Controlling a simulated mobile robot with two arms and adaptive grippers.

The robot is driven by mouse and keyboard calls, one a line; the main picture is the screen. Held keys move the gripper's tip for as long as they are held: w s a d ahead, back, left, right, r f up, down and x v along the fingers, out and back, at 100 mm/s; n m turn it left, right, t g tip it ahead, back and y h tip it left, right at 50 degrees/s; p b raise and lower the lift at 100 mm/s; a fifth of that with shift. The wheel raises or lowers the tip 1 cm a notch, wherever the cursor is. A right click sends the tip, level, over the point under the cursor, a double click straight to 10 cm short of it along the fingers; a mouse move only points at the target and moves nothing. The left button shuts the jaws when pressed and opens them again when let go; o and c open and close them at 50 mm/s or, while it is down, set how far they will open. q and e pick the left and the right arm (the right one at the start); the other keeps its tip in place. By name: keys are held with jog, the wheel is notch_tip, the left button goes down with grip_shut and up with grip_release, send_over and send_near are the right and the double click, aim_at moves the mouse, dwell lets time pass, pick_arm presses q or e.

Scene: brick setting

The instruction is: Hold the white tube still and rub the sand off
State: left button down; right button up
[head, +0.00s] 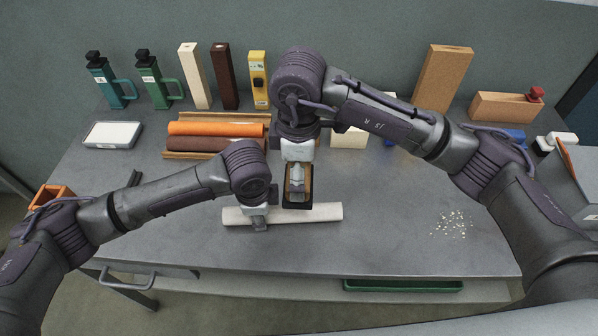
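The white tube (322,213) lies flat across the front middle of the grey table. My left gripper (258,222) is over the tube near its left end, with its fingers down around it; it looks shut on the tube. My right gripper (297,178) points down and is shut on a brown block with a dark lower part (297,204). The block is at the middle of the tube and hides part of it; whether it touches the tube is hard to tell. Pale grains of sand (452,223) lie scattered on the table at the right. No sand can be made out on the tube.
Orange and brown rolls (215,129) lie in a wooden rack behind my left arm. Bottles, upright blocks and a cork-coloured block (443,78) line the back. A white-topped box (113,134) is at the left. A green tray (402,286) sits below the front edge.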

pick_arm(q)
jog(key=c, duration=0.5)
grip_release()
notch_tip(320, 180, up, 12)
jog(key=s, duration=0.1)
jog(key=shift+s, duration=0.3)
jog(key=shift+f, duration=0.1)
